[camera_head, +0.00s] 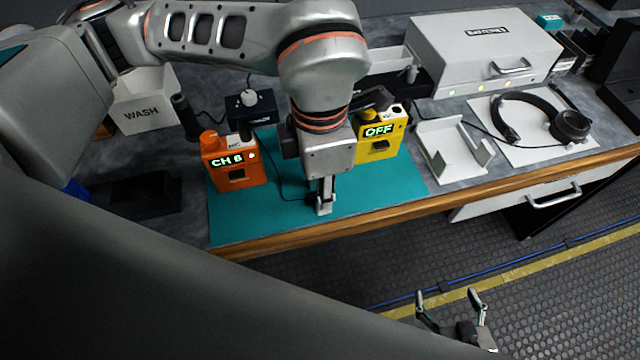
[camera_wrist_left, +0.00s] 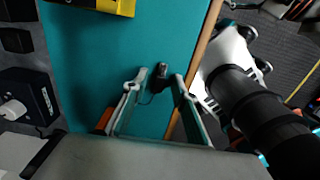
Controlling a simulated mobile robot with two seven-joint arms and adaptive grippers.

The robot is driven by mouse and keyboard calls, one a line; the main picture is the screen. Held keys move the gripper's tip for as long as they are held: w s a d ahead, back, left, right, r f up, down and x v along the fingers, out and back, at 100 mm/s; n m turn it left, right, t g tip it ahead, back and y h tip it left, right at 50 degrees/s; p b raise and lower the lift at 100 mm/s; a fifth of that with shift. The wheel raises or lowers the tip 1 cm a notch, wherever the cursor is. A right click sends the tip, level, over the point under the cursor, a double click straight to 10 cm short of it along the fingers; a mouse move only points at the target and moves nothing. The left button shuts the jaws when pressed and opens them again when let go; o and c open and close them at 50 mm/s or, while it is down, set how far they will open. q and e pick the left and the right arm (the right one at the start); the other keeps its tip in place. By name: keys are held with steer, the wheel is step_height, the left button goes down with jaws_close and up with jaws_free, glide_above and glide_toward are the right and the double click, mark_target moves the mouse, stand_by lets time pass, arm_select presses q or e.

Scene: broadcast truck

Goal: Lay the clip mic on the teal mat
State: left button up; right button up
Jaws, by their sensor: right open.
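The teal mat (camera_head: 270,217) lies on the desk along its wooden front edge; it also fills much of the left wrist view (camera_wrist_left: 85,70). The clip mic (camera_wrist_left: 159,73), small and black with a thin cable, is on or just above the mat near its front edge. My left gripper (camera_head: 323,203) points down over the mat. In the left wrist view, its fingers (camera_wrist_left: 161,80) are apart, with the mic between their tips and a gap visible. My right gripper (camera_head: 452,297) is open and empty over the floor.
A black box with a knob (camera_head: 262,110) is behind. A white stand (camera_head: 440,150) and headphones (camera_head: 570,125) are farther right.

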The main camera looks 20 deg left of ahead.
arm_select(q)
step_height(320, 180, up, 12)
steer(key=p, duration=0.1)
steer(key=shift+r, duration=0.15)
stand_by(0.4)
stand_by(0.4)
